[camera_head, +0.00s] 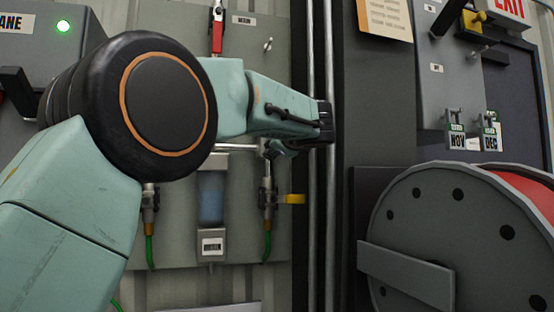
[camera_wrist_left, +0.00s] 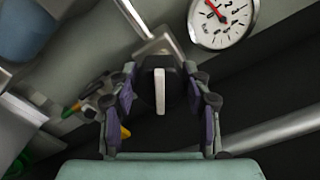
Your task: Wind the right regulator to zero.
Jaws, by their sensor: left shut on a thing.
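A black regulator knob (camera_wrist_left: 150,92) with a white mark bar sits between the fingers of my left gripper (camera_wrist_left: 162,95) in the left wrist view. The fingers are shut on it from both sides, and the white bar stands upright in that picture. A round white gauge (camera_wrist_left: 222,24) with a red needle is at the top right; its needle points up and left, and its exact reading is too small to tell. In the head view my left arm reaches across the grey panel (camera_head: 270,45), and it hides the knob and gauge. My right gripper is not in view.
Vertical pipes (camera_head: 329,200) run close beside my left wrist. A blue-bowled filter (camera_head: 211,198), green hoses (camera_head: 267,242) and a yellow lever (camera_head: 292,199) are below my arm. A large hose reel (camera_head: 430,225) stands at the lower right.

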